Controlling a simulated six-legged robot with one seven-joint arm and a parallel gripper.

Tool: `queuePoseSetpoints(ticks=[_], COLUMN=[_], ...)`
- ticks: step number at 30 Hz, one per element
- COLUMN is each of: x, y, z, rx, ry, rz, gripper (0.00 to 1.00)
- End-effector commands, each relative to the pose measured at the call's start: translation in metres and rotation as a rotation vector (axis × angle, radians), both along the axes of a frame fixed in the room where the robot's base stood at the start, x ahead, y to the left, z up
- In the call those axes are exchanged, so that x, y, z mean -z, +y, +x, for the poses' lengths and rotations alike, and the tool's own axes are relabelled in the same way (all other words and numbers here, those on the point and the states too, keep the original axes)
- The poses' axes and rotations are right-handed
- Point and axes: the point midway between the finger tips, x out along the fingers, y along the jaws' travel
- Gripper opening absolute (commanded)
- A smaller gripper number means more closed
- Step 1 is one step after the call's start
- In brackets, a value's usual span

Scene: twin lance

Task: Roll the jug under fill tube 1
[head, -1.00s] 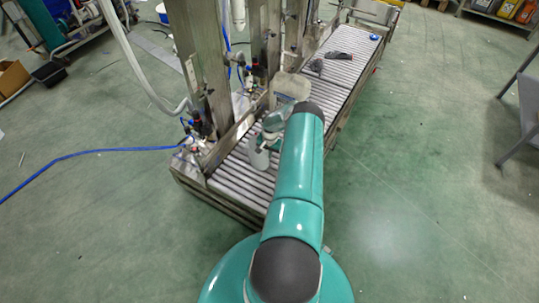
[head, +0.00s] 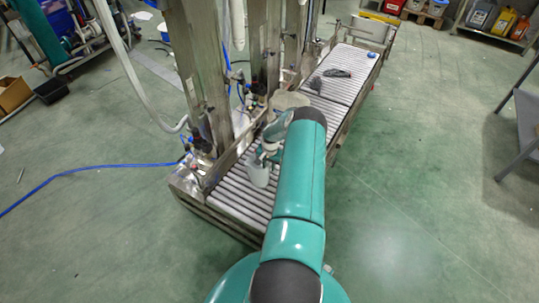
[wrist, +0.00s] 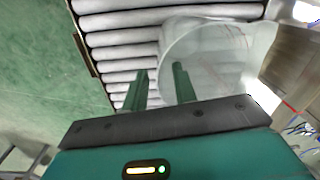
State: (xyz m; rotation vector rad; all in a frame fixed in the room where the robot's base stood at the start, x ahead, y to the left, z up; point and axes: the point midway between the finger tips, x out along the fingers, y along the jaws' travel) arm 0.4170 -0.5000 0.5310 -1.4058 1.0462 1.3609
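The jug (wrist: 205,55) is a pale, translucent, rounded container on the conveyor rollers in the wrist view. In the head view my arm covers part of the conveyor. Fill tube 1 cannot be singled out.
The roller conveyor (head: 228,196) runs away from me, with steel posts (head: 197,70) along its left side. A dark tool (head: 336,73) and a blue cap (head: 372,53) lie on its far part. A blue hose (head: 90,168) crosses the floor. The floor to the right is clear up to a grey table (head: 520,130).

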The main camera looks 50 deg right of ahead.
Motion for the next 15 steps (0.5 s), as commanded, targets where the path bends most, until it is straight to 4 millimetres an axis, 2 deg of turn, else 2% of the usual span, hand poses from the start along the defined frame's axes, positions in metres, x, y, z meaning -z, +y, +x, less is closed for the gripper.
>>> queuePoseSetpoints(ticks=[1,9,15], x=[-0.012,-0.064,-0.089], y=[-0.001,-0.001,-0.001], z=[0.0,-0.002,-0.004], rx=[-0.002,-0.001,0.0], ry=[0.0,-0.001,0.0], rz=[-0.003,-0.003,-0.002], gripper=[0.28,0.28,0.28])
